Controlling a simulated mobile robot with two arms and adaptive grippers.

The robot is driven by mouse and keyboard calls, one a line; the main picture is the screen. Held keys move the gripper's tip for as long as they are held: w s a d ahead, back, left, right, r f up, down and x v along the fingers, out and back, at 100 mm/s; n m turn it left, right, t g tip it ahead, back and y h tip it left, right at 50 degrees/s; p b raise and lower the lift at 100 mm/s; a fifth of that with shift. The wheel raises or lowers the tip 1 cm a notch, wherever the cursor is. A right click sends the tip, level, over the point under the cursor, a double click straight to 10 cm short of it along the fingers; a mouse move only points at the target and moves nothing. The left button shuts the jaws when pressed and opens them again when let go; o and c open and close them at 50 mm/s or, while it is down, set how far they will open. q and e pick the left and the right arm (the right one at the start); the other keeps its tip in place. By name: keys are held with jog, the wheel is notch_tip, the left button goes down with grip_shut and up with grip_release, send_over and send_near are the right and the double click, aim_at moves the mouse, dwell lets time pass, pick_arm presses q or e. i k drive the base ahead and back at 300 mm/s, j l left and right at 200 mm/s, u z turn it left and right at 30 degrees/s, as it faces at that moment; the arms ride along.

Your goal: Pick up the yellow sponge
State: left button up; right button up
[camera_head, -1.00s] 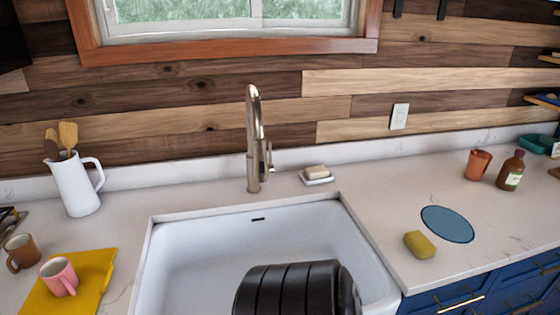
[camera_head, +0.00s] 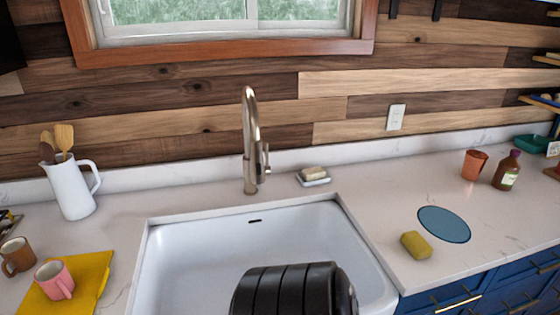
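The yellow sponge (camera_head: 416,245) lies on the white countertop to the right of the sink, near the counter's front edge. It sits just left of and in front of a round blue mat (camera_head: 444,224), apart from or barely beside it. Nothing covers the sponge. Neither of my grippers shows in the head view. A black ribbed part at the bottom middle, in front of the sink, seems to be mine.
The white sink (camera_head: 190,255) with a tall metal faucet (camera_head: 251,150) fills the middle. A soap dish (camera_head: 313,180) stands behind it. A terracotta cup (camera_head: 475,165) and brown bottle (camera_head: 507,171) stand beyond the mat. A pink mug (camera_head: 54,280) and white pitcher (camera_head: 72,190) are left.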

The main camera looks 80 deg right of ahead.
aim_at(418, 247)
jog(key=z, duration=3.65)
